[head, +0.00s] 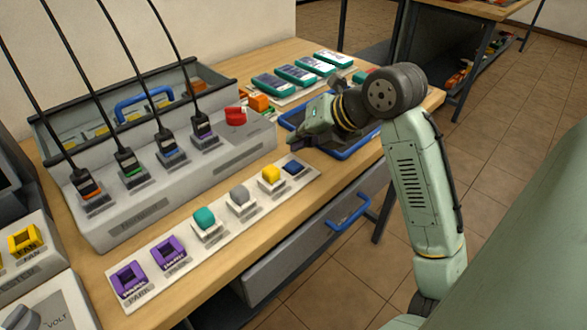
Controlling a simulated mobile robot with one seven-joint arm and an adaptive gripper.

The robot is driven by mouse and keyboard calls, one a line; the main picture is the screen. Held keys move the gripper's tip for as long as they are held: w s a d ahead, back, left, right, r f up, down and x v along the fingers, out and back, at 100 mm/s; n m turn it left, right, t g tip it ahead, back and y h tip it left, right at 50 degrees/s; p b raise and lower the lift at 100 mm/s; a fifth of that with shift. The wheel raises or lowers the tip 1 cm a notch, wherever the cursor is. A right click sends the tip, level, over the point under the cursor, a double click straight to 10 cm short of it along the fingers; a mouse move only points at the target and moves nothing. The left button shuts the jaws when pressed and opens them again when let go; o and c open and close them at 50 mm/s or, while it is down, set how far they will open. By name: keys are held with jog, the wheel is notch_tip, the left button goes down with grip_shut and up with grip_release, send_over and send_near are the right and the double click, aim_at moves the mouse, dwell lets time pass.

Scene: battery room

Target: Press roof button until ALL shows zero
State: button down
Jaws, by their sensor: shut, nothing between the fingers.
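A pale strip (222,233) along the table's front holds a row of controls: two purple square frames, then a teal button (205,218), a grey button (239,194), a yellow button (271,175) and a dark blue one (294,168). Most labels are too small to read, so I cannot tell which is the roof button. I see no display reading ALL. My gripper (294,141) is shut and empty. It points left, in the air above and behind the strip's right end, apart from the buttons as far as I can tell.
A grey console (135,205) with several cabled plugs and a red knob (236,116) stands behind the strip. A blue tray (345,150) lies under my wrist. Teal packs (295,76) lie at the back. A drawer with a blue handle (349,211) is below.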

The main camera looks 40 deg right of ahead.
aim_at(297, 163)
jog(key=shift+f+b, duration=0.7)
jog(key=shift+f, duration=0.5)
dwell(0.5)
jog(key=shift+f+b, duration=0.45)
jog(key=shift+b, duration=0.2)
jog(key=shift+f+b, duration=0.35)
jog(key=shift+b, duration=0.1)
dwell(0.4)
jog(key=shift+r, duration=0.2)
jog(key=shift+r+p, duration=0.35)
jog(key=shift+r, duration=0.3)
jog(key=shift+r+p, duration=1.4)
jog(key=shift+r, duration=1.15)
